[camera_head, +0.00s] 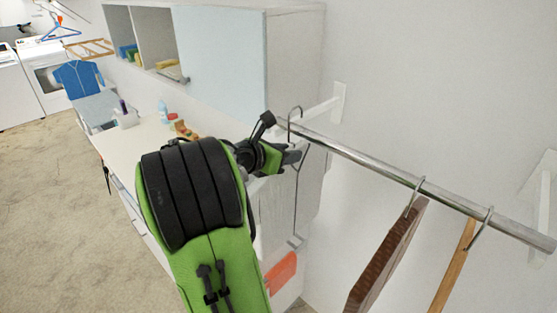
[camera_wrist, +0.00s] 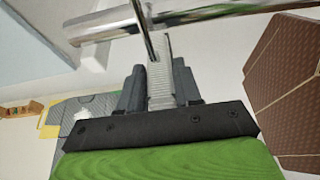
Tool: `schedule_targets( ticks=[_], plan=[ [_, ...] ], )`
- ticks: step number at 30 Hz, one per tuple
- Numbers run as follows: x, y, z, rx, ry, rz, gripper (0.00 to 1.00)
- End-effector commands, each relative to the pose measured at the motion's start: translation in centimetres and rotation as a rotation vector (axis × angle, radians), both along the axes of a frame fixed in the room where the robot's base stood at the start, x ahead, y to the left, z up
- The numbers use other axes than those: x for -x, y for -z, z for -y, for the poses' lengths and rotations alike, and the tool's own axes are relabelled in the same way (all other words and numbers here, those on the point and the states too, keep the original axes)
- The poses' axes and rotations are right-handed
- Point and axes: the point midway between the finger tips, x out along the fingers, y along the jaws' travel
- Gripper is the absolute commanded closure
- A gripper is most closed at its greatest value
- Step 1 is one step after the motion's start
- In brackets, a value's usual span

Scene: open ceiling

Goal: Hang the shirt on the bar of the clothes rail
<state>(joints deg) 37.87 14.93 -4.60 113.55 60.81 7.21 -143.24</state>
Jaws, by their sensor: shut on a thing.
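My gripper (camera_head: 292,154) is shut on a thin metal hanger at the left end of the clothes rail's bar (camera_head: 370,161). The hanger's hook (camera_head: 295,110) rises above the jaws and curves by the bar. In the wrist view, the hook wire (camera_wrist: 146,28) stands up from my closed jaws (camera_wrist: 160,85) and crosses the bar (camera_wrist: 215,15). I cannot tell whether the hook rests on the bar. A dark wire part of the hanger (camera_head: 296,190) hangs below the jaws. A pale grey surface behind it may be the shirt, but my arm hides much there.
A brown wooden hanger (camera_head: 388,255) and a lighter wooden hanger (camera_head: 453,268) hang farther right on the bar. The bar between them and my gripper is clear. A wall cabinet (camera_head: 220,50) stands left of the bar's bracket (camera_head: 336,103). A blue shirt (camera_head: 78,80) shows far left.

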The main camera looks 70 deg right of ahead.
Motion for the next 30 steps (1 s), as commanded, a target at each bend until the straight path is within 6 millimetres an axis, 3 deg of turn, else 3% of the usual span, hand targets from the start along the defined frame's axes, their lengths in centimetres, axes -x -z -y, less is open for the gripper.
schedule_targets(
  ticks=[3, 15, 27, 28, 30],
  plan=[
    [0.6, 0.0, 1.1, 0.004, 0.003, 0.001, 1.00],
    [0.5, 3.6, 1.0, 0.001, 0.001, -0.002, 1.00],
    [0.4, 3.9, 0.9, 0.002, 0.000, 0.000, 1.00],
    [0.4, 3.9, 0.9, 0.002, 0.000, 0.000, 0.62],
    [0.4, 3.9, 0.9, 0.002, 0.000, 0.000, 0.51]
  ],
)
